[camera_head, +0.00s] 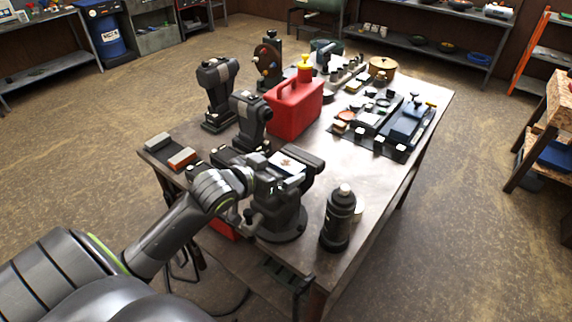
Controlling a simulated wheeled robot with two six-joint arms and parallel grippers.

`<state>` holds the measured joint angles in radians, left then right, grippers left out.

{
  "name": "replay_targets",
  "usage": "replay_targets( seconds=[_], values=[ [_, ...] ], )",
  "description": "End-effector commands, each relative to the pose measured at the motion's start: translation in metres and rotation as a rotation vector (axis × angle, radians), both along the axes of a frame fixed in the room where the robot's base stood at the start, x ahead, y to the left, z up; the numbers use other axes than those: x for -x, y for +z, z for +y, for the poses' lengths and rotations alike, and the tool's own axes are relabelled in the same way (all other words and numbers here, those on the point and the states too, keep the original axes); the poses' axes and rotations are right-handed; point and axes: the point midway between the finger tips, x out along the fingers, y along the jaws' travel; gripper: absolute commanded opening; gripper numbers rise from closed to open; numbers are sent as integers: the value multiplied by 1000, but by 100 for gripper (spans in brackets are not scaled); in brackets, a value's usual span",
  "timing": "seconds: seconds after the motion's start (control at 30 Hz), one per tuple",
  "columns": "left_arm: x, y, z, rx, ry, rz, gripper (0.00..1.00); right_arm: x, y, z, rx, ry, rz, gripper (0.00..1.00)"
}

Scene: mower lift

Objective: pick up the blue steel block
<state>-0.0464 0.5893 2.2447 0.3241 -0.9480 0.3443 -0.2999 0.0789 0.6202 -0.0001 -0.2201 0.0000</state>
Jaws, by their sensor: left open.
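A dark blue metal block-like piece (408,124) with a small knob on top lies on a dark mat at the right side of the workbench (316,160). I cannot tell for sure that it is the blue steel block. My left arm comes in from the lower left, and my left gripper (238,168) is open beside the black bench vise (282,200), far from the blue piece. The vise and my wrist partly hide the fingers. My right gripper is not in view.
A red fuel can (294,106) with a yellow cap stands mid-bench. A black bottle (339,219) stands at the near right. Several black machines stand along the left side. Orange-and-grey blocks (183,158) lie at the left corner. The bench between bottle and mat is clear.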

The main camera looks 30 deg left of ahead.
Motion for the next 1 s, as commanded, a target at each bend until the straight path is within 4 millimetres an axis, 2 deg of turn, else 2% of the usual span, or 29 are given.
replay_targets(
  seconds=[0.03,0.2,0.5,0.9,1.0],
  values=[
    [-7,2,-2,5,1,0,100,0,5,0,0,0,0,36],
    [-21,-7,-2,1,0,0,100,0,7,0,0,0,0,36],
    [-24,-9,-2,-1,1,0,100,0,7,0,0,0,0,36],
    [-24,-9,-2,-1,0,0,49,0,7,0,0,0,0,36],
    [-24,-8,-3,-2,-1,-4,47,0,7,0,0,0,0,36]
  ],
)
